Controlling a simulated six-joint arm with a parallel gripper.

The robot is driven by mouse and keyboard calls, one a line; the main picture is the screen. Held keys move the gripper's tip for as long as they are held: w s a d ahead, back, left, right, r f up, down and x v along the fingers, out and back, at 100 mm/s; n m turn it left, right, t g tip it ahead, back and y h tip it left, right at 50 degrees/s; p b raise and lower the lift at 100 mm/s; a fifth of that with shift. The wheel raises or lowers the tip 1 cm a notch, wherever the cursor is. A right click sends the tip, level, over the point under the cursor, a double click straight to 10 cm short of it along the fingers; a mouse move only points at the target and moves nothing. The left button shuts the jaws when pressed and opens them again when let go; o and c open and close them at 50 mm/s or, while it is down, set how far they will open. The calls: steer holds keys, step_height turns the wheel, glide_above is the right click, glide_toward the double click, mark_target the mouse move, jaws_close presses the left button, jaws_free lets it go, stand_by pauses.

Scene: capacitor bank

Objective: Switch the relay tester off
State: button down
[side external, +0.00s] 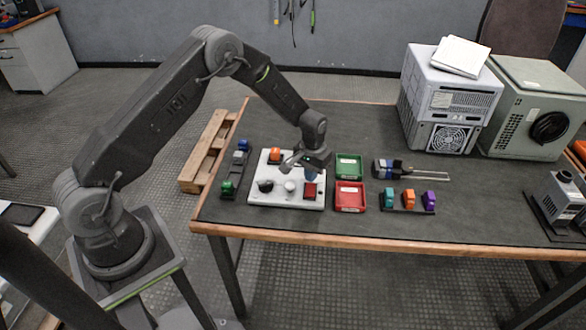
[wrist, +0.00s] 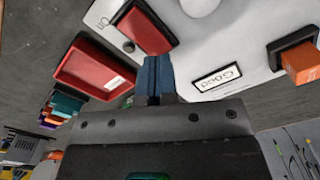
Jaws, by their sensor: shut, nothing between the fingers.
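The relay tester (side external: 262,196) is a white panel near the left end of the table. Its red rocker switch (side external: 310,190) is at the front right corner of the panel. In the wrist view the red switch (wrist: 132,24) sits in a black frame, with a partly visible "On" mark (wrist: 102,23) beside it. My gripper (side external: 311,179) is shut and empty, with blue fingertips (wrist: 154,62) pointing down just behind the switch. In the wrist view they overlap one end of it; I cannot tell whether they touch. Which way the rocker is tilted is unclear.
The tester also bears an orange block (side external: 275,155), a black knob (side external: 265,186) and a white knob (side external: 290,187). A "Good" label (wrist: 217,77) shows in the wrist view. Green (side external: 349,166) and red (side external: 349,196) trays stand close on the right.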

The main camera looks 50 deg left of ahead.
steer(key=shift+f, duration=1.15)
stand_by(0.4)
steer(key=shift+r, duration=3.55)
steer(key=s+d+r+t, duration=0.1)
steer(key=s+r, duration=0.3)
steer(key=r, duration=0.3)
steer(key=s+d+r+m+t, duration=0.1)
steer(key=s+d+r, duration=0.15)
steer(key=r, duration=0.55)
steer(key=s+d+r+t, duration=0.1)
steer(key=s+r, duration=0.4)
steer(key=r, duration=0.2)
steer(key=s+d+r+m+t, duration=0.1)
steer(key=s+r, duration=0.2)
steer(key=s, duration=0.6)
steer(key=s+d+r+m+t, duration=0.1)
steer(key=s+r, duration=0.1)
steer(key=s, duration=0.7)
steer(key=shift+s+d+r+t, duration=0.15)
steer(key=shift+s+r+t, duration=0.15)
steer(key=shift+r, duration=0.1)
